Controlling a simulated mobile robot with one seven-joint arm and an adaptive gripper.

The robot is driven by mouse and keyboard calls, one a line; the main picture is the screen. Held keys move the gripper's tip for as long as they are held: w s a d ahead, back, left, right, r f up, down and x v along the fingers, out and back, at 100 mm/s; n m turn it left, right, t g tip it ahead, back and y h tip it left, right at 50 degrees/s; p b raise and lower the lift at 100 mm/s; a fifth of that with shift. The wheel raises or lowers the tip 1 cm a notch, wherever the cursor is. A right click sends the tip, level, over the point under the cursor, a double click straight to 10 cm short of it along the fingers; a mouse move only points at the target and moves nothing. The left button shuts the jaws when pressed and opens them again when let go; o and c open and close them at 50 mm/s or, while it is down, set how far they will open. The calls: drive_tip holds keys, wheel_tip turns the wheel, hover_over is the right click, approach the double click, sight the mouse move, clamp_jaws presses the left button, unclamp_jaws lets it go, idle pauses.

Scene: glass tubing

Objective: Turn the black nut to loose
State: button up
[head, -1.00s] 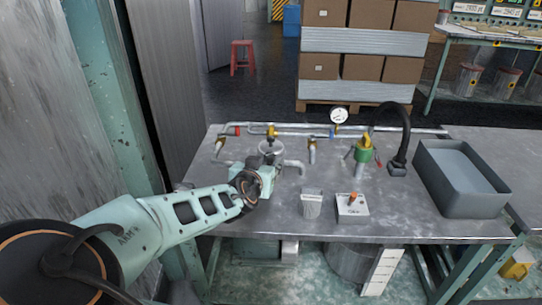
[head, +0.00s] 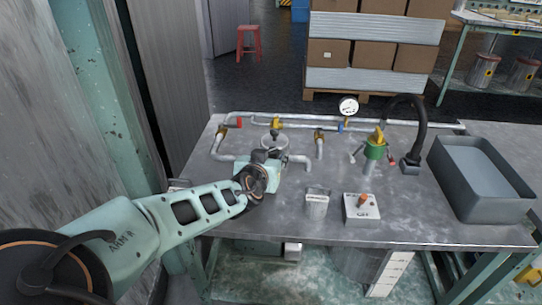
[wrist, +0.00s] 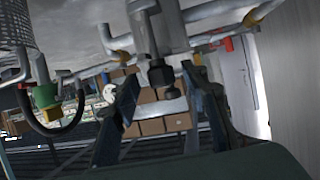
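The black nut (wrist: 172,91) shows in the wrist view as a small dark fitting under the metal body of the pipework, close to the middle of the picture. My gripper (wrist: 160,80) is open, with one dark finger on each side of the nut and gaps between. I cannot tell how deep the nut sits between the fingertips. In the head view my wrist (head: 262,176) is at the left part of the bench, beside a round clear-topped fitting (head: 275,143). There the nut and fingers are hidden behind my wrist.
Pipes (head: 290,121) with valves run along the back of the bench (head: 420,222), with a gauge (head: 348,106). A green valve fitting (head: 375,150), a black hose (head: 417,110), a switch box (head: 361,209), a metal cup (head: 317,204) and a grey bin (head: 492,206) stand to the right.

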clamp_jaws()
drive_tip(key=shift+d+y, duration=0.1)
drive_tip(key=shift+y, duration=0.2)
drive_tip(key=shift+d+n+y, duration=0.3)
drive_tip(key=shift+n+y, duration=0.8)
drive_tip(key=shift+w+d+n+g+y+b, duration=0.15)
drive_tip(key=shift+d+n+y+b, duration=0.1)
drive_tip(key=shift+n+y+b, duration=0.75)
drive_tip(key=shift+w+d+n+g+y+b, duration=0.15)
drive_tip(key=shift+d+n+y+b, duration=0.1)
drive_tip(key=shift+n+y+b, duration=0.7)
drive_tip(key=shift+d+n+g+y, duration=0.1)
drive_tip(key=shift+n+g+y, duration=0.2)
drive_tip(key=shift+n+y, duration=0.45)
drive_tip(key=shift+r+y, duration=0.1)
drive_tip(key=shift+y, duration=0.3)
drive_tip(key=shift+n+g+y, duration=0.5)
drive_tip(key=shift+n, duration=0.2)
